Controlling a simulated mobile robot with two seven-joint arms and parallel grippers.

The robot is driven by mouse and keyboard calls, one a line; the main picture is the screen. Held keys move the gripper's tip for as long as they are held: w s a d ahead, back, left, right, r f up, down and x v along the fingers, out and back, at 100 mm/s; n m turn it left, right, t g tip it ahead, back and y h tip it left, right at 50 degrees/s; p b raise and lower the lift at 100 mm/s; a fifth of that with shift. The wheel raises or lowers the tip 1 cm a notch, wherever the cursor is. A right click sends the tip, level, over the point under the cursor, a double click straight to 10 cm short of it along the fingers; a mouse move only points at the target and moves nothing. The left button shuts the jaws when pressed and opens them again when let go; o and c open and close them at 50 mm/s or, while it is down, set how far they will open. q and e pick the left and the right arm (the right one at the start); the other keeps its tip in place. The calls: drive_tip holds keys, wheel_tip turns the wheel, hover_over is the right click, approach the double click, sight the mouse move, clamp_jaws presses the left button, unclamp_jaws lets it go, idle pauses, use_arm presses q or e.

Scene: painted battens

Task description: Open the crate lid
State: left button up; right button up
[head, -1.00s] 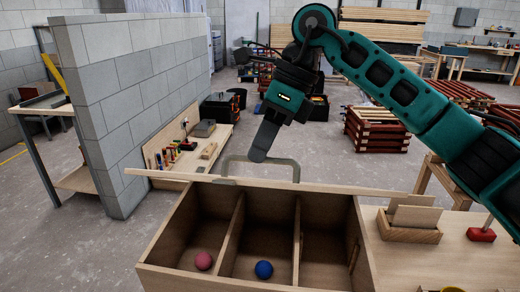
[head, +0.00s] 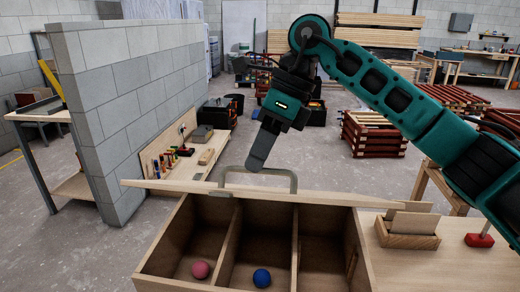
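The wooden crate (head: 296,252) stands open-topped in the lower middle, with three compartments showing. Its lid (head: 335,199) is raised and shows nearly edge-on as a thin pale strip across the crate's back. A grey U-shaped handle (head: 281,173) stands up from the lid's far face. My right gripper (head: 257,164) points down onto the middle of the handle's bar, and its fingers look shut on it; they overlap side-on, so the gap is hidden. A pink ball (head: 200,270) lies in the left compartment and a blue ball (head: 262,278) in the middle one. My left gripper is out of view.
A wooden holder with thin boards (head: 408,236) and a red block (head: 480,240) sit on the bench (head: 440,266) right of the crate. A grey block wall (head: 120,110) stands at the left. Behind the crate, open floor leads to stacked red timber (head: 374,134).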

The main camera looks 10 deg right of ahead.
drive_tip(key=shift+r, duration=0.1)
drive_tip(key=v, duration=1.2)
drive_tip(key=shift+d+r, duration=0.2)
drive_tip(key=shift+r, duration=0.1)
